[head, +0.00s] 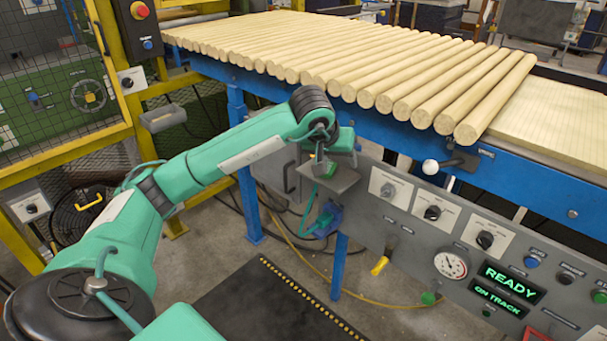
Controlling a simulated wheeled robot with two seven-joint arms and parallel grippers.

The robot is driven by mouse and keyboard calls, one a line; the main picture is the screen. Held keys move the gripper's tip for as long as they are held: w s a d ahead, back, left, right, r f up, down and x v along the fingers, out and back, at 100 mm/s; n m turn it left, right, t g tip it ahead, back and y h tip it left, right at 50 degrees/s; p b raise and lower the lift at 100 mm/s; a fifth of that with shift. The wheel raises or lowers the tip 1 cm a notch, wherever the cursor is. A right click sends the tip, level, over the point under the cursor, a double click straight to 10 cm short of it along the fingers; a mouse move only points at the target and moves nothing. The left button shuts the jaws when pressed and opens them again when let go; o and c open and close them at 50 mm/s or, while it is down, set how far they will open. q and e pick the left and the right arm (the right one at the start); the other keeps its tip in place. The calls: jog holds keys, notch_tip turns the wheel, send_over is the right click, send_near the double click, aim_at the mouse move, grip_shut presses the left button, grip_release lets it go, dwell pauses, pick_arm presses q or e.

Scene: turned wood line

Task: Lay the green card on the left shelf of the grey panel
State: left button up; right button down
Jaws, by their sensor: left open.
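The grey panel (400,235) hangs below the blue conveyor frame. Its left shelf (343,181) is a small dark grey plate sticking out at the panel's upper left. A small green piece (327,170), which looks like the green card, is on this shelf, partly hidden by my gripper. My left gripper (319,161) points down right over the shelf, open, with its fingertips close to the green piece. Whether they touch it is hard to tell. My right gripper is out of view.
Turned wood rods (370,75) lie in a row on the blue conveyor (300,95) above the panel. A white-balled lever (430,167), knobs, a gauge (451,264) and a lit "READY" display (509,280) are to the right. A yellow guard frame (118,60) stands left.

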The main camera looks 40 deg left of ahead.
pick_arm(q)
jog(key=s+d+f+n+h, duration=0.1)
jog(key=s+d+n+h, duration=0.15)
jog(key=d+h, duration=0.6)
jog(key=s+d+f+n+h, duration=0.15)
jog(key=s+d+h, duration=0.25)
jog(key=d, duration=1)
jog(key=s+d+r+n+t+h, duration=0.35)
jog(key=r+n+t+h, duration=0.3)
jog(key=n, duration=1.05)
jog(key=s+a+f+n+t+y, duration=0.15)
jog(key=a+f+n+y, duration=0.75)
jog(key=n, duration=0.9)
jog(key=s+a+f+n+t+y, duration=0.1)
jog(key=s+a+f+n+y, duration=0.35)
jog(key=n+y, duration=0.95)
jog(key=s+d+f+n+g+h, duration=0.2)
jog(key=s+f+n+g+h, duration=0.2)
jog(key=s+f+n+g, duration=0.7)
jog(key=s+f+n, duration=0.2)
jog(key=s+f, duration=0.4)
jog(key=s, duration=0.2)
jog(key=shift+f+h, duration=0.3)
jog(key=shift+f, duration=0.05)
jog(key=shift+w, duration=0.1)
